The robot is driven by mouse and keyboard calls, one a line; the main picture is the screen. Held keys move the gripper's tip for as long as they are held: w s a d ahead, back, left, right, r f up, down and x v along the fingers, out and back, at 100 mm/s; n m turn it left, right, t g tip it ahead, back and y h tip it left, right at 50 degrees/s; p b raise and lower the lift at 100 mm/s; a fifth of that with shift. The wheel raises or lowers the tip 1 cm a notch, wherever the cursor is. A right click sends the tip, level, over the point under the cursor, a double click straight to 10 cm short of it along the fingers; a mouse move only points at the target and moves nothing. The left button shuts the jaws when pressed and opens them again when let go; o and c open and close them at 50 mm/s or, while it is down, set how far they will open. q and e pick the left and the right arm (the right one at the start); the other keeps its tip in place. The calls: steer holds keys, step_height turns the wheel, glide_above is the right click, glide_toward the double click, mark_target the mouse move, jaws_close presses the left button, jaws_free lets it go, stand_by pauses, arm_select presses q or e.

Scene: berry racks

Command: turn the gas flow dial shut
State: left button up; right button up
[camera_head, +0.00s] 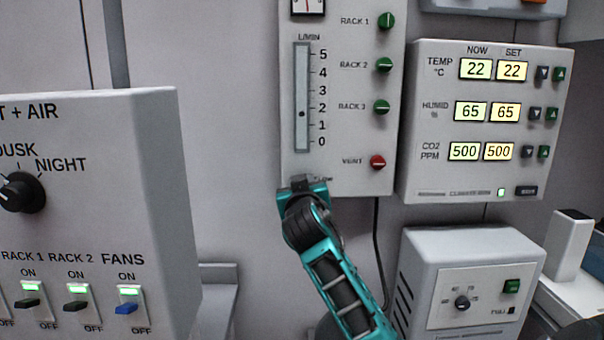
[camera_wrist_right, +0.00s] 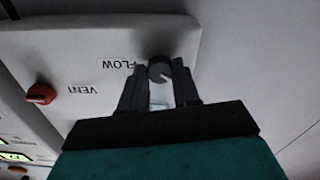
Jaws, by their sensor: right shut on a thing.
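The gas flow dial (camera_wrist_right: 159,67) is a dark round knob beside the word FLOW on the gas panel (camera_wrist_right: 90,40), which appears inverted in the right wrist view. My right gripper (camera_wrist_right: 158,75) is shut on the dial, one finger on each side. In the head view my right gripper (camera_head: 308,184) is at the lower left of the gas panel (camera_head: 345,180) and hides the dial. The flow gauge (camera_head: 302,90) above it shows its dark float a little below 2. My left gripper is not in view.
The red VENT knob (camera_head: 377,162) sits to the right of my gripper, below several green rack knobs (camera_head: 381,107). A climate panel (camera_head: 480,190) is farther right, with a dial box (camera_head: 420,245) below it. A switch box (camera_head: 150,220) stands at left.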

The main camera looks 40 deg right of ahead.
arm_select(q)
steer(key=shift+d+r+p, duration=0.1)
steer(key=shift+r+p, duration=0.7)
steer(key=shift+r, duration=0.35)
arm_select(e)
steer(key=shift+f+n, duration=0.1)
steer(key=shift+n, duration=7.6)
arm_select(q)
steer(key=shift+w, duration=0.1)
arm_select(e)
steer(key=o, duration=1)
steer(key=shift+o, duration=0.2)
arm_select(q)
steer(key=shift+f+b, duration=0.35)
steer(key=shift+b, duration=0.05)
arm_select(e)
steer(key=v, duration=1.3)
